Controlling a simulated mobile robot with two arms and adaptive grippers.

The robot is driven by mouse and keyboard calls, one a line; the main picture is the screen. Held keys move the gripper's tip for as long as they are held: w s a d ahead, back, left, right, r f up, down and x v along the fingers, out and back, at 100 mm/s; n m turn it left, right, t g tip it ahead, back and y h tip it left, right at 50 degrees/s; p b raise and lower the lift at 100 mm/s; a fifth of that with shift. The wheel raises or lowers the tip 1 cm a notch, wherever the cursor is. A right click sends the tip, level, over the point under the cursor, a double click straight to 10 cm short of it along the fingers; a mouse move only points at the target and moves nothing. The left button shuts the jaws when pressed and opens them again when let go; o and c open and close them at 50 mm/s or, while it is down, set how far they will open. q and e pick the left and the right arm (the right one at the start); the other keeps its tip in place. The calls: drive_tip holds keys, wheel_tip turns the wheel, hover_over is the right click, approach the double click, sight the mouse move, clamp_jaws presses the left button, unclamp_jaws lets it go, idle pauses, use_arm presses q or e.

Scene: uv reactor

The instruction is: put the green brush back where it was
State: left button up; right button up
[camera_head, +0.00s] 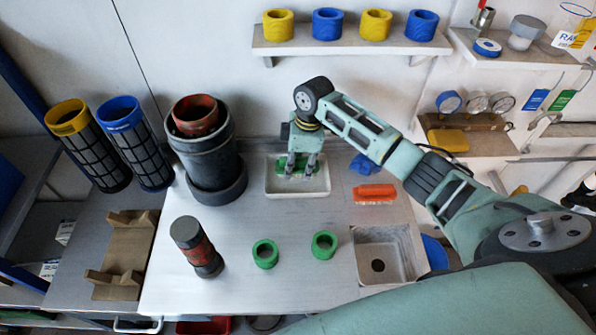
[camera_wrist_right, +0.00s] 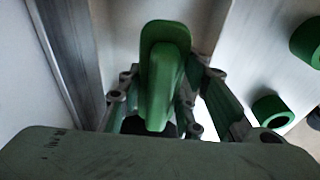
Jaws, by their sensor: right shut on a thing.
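The green brush (camera_head: 285,164) is between the fingers of my right gripper (camera_head: 302,172) in the head view. The gripper points down over the white tray (camera_head: 298,193) at the back of the worktop. I cannot tell whether the brush touches the tray's floor or hangs just above it. In the right wrist view the green brush (camera_wrist_right: 163,72) stands out lengthwise between the fingers of the right gripper (camera_wrist_right: 160,115), which is shut on it. The fingers hide part of the brush. My left gripper is not in view.
An orange brush (camera_head: 375,193) and a blue cloth-like item (camera_head: 363,164) lie right of the tray. A dark cylinder (camera_head: 209,150) stands close on its left. Green rings (camera_head: 265,254) and a sink (camera_head: 388,254) are in front. A shelf (camera_head: 350,46) is above.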

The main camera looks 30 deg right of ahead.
sight(302, 159)
drive_tip(key=shift+f+p, duration=0.3)
drive_tip(key=shift+f, duration=1.65)
drive_tip(key=shift+f, duration=0.15)
drive_tip(key=o, duration=1.1)
drive_tip(key=shift+s+d+r+b, duration=0.1)
drive_tip(key=shift+d+r+b, duration=0.1)
drive_tip(key=shift+r, duration=1.1)
drive_tip(key=shift+s+d+r+b, duration=0.1)
drive_tip(key=shift+d+r+b, duration=0.05)
drive_tip(key=shift+r, duration=1.15)
drive_tip(key=shift+s+d+r+b, duration=0.1)
drive_tip(key=shift+d+r+b, duration=0.1)
drive_tip(key=shift+r, duration=1.1)
